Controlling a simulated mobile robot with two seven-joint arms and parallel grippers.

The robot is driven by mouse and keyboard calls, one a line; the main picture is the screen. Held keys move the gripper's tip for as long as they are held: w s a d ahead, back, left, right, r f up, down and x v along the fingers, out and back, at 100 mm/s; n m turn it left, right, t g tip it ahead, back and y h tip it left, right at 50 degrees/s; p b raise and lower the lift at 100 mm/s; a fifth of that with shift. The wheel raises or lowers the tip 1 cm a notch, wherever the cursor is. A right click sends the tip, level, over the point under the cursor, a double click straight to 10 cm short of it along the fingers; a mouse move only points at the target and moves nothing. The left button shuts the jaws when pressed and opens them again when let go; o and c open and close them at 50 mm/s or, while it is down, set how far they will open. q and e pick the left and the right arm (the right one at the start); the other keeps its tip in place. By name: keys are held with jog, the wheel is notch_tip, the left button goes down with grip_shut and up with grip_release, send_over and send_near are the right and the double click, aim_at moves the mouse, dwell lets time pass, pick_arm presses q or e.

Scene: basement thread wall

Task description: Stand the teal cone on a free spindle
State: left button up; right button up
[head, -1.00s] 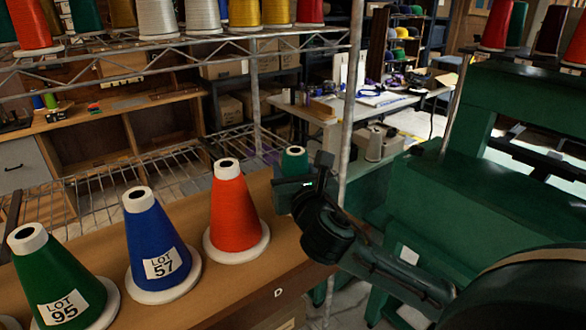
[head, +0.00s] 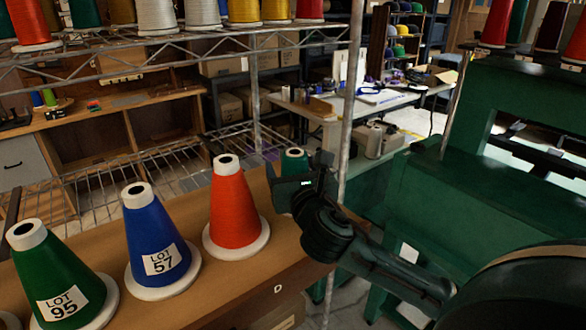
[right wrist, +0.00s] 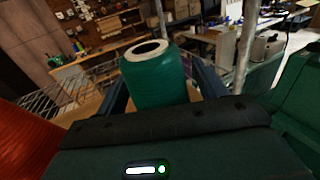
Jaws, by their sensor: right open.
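The teal cone (head: 294,158) stands upright at the far right end of the wooden top, with its lower part hidden by my right gripper. In the right wrist view the teal cone (right wrist: 155,78) has a pale rim round a dark top hole. My right gripper (right wrist: 162,88) is open, with one finger on each side of the cone; I cannot tell whether they touch it. In the head view the right gripper (head: 296,178) comes in from the right. My left gripper is out of view. I see no bare spindle.
An orange cone (head: 235,205), a blue cone (head: 152,230) and a green cone (head: 55,280) stand in a row on white discs on the wooden top (head: 285,245). A wire rack (head: 180,50) with more cones rises behind. A green machine (head: 480,190) is at right.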

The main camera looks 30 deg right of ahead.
jog(key=b+v, duration=0.1)
jog(key=v, duration=0.6)
jog(key=shift+s+a, duration=0.1)
jog(key=shift+s, duration=0.05)
jog(key=shift+s+a+r+p, duration=0.2)
jog(key=shift+s+r+p, duration=0.15)
jog(key=shift+s+p, duration=0.45)
jog(key=p+v, duration=0.3)
jog(key=shift+f, duration=0.1)
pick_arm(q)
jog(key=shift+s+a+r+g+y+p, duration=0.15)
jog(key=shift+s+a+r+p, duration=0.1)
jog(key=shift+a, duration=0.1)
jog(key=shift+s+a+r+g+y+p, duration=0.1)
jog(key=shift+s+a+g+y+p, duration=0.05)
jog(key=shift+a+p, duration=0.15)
pick_arm(e)
jog(key=shift+s+a+f, duration=0.15)
jog(key=shift+s+a, duration=0.05)
jog(key=shift+s, duration=0.35)
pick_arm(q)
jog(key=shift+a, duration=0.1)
